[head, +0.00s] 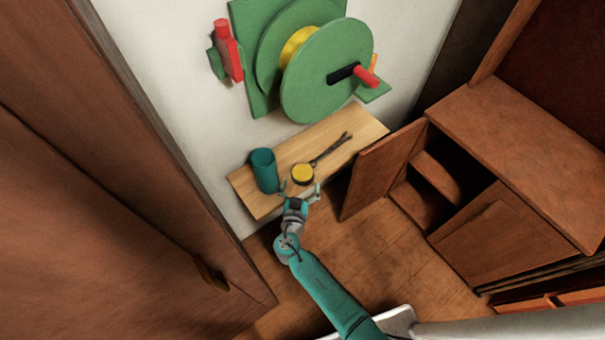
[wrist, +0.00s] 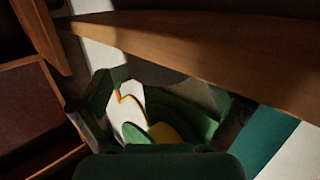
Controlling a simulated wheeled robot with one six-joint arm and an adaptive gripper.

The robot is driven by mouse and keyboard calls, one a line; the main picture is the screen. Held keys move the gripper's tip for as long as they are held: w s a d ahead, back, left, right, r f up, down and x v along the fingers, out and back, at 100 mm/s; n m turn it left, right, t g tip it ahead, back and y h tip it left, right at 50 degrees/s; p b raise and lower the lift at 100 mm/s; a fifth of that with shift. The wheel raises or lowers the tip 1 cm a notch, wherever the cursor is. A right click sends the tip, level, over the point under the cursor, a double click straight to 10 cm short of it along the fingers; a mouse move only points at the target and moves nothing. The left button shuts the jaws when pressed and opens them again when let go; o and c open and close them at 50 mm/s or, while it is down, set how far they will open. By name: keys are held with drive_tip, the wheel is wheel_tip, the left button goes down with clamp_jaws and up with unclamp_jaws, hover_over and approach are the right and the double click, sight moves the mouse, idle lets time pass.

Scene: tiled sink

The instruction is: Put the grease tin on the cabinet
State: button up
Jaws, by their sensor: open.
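A small round tin with a yellow top (head: 303,174), which looks like the grease tin, sits on the wooden wall shelf (head: 345,127), near its front edge. My gripper (head: 300,187) is open at the front edge of the shelf, just in front of the tin. Its fingers spread to either side, and nothing is held. In the wrist view the open fingers (wrist: 163,108) frame green and yellow shapes; I cannot tell whether the tin is among them. The brown cabinet (head: 515,150) stands at the right, with a bare top.
A teal cup (head: 264,171) stands left of the tin on the shelf. A dark wrench-like tool (head: 331,150) lies right of it. A green reel (head: 325,75) hangs above. The cabinet's open door (head: 381,168) juts out right of my gripper. A brown door (head: 110,200) is at the left.

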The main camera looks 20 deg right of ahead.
sight(303, 174)
drive_tip(key=shift+r+x, duration=0.2)
drive_tip(key=shift+x, duration=2.1)
